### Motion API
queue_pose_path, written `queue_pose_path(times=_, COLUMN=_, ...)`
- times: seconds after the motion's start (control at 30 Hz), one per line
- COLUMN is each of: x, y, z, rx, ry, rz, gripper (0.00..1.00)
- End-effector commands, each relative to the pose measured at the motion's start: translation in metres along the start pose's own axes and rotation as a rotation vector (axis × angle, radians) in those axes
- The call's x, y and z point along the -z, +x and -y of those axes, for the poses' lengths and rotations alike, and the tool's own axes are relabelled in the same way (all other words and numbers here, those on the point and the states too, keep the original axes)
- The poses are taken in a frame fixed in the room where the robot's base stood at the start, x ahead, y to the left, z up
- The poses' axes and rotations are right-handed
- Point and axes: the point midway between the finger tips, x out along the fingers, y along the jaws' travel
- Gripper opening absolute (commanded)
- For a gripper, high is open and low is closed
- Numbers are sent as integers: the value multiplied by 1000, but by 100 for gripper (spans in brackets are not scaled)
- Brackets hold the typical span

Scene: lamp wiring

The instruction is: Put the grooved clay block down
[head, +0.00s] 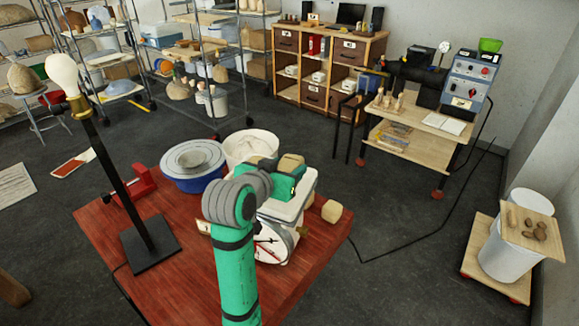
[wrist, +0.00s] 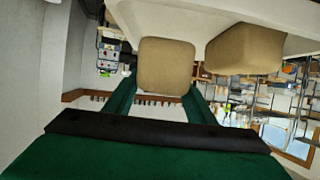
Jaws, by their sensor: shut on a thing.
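In the wrist view, my gripper (wrist: 160,98) is shut on a tan clay block (wrist: 165,65), with a green finger on each side. Its groove is not clear at this size. The block is close to the white pan (wrist: 110,20) of the scale; I cannot tell whether it touches. A second tan block (wrist: 243,48) is beside it at the pan. In the head view, my gripper (head: 287,186) is over the scale (head: 272,240), and a tan block (head: 291,162) shows just behind it. I cannot tell which of the two this is.
The scale stands on a red table (head: 180,270). Another tan block (head: 332,211) lies on the table to its right. A blue basin (head: 193,168) and a white bucket (head: 251,148) are to the left and behind. A black lamp (head: 120,185) with a bulb stands at the left.

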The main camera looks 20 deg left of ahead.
Motion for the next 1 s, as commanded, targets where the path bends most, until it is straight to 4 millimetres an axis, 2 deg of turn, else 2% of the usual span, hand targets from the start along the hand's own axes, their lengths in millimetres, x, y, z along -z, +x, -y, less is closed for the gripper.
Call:
queue_pose_path(times=0.17, x=-7, y=10, z=6, rx=2, ry=0, rz=-3, gripper=0)
queue_pose_path(times=0.4, x=-32, y=17, z=10, rx=9, ry=-2, rz=-4, gripper=0)
queue_pose_path(times=0.83, x=-35, y=21, z=3, rx=-2, ry=2, rz=-5, gripper=0)
queue_pose_path(times=0.87, x=-37, y=22, z=3, rx=-3, ry=1, rz=0, gripper=52)
queue_pose_path(times=0.93, x=-37, y=22, z=2, rx=-3, ry=1, rz=0, gripper=69)
queue_pose_path(times=1.0, x=-37, y=22, z=2, rx=-3, ry=1, rz=0, gripper=69)
